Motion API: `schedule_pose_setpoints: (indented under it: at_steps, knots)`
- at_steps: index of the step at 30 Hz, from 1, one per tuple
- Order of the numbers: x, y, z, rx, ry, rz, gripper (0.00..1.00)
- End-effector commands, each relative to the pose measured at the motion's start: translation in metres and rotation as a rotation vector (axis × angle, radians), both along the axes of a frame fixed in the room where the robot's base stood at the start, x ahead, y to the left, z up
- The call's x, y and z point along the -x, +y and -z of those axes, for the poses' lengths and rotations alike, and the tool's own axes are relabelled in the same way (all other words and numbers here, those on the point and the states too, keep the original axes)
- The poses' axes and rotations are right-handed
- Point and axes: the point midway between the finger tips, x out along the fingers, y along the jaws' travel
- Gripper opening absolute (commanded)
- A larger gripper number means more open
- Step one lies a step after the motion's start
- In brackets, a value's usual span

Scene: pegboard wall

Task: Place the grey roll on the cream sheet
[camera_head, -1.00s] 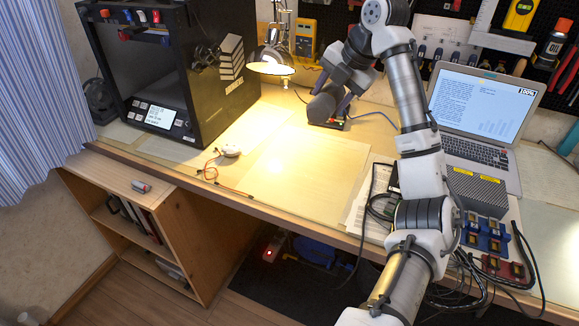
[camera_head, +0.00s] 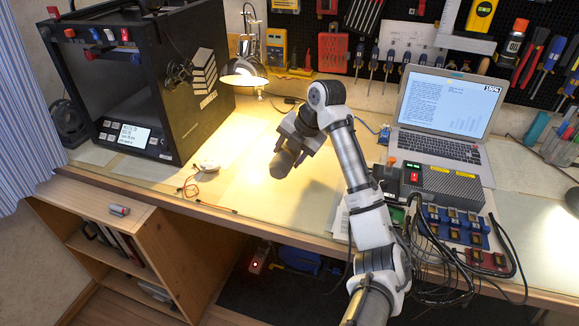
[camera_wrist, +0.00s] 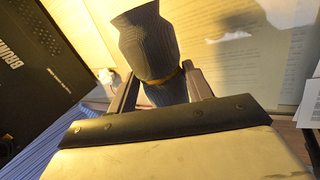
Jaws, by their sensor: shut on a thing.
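The grey roll (camera_head: 282,164) is dark grey and stubby, and is held at the end of my arm. My gripper (camera_head: 292,148) is shut on it. In the wrist view the grey roll (camera_wrist: 148,42) stands out between the two fingers of my gripper (camera_wrist: 162,88), with a ribbed surface and a wider middle. The cream sheet (camera_head: 248,192) lies flat on the bench under the lamp light. The roll appears over the sheet in the head view; any gap beneath it is hard to judge. My gripper and arm hide part of the sheet.
A black 3D printer (camera_head: 190,110) stands at left, with a white round object (camera_head: 208,166) and orange wire near it. A desk lamp (camera_head: 243,76) stands behind. A laptop (camera_head: 445,110) and grey box (camera_head: 440,183) with cables are at right.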

Motion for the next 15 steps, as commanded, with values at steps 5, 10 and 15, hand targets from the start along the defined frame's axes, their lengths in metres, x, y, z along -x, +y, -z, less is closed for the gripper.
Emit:
schedule_pose_setpoints:
  at_steps: [5,10,15]
  knots:
    - [0.0,-0.001,0.012,-0.001,-0.001,0.001,0.2]
    - [0.0,0.0,0.032,-0.001,0.002,0.001,0.2]
    - [0.0,0.0,0.053,-0.001,-0.001,0.002,0.2]
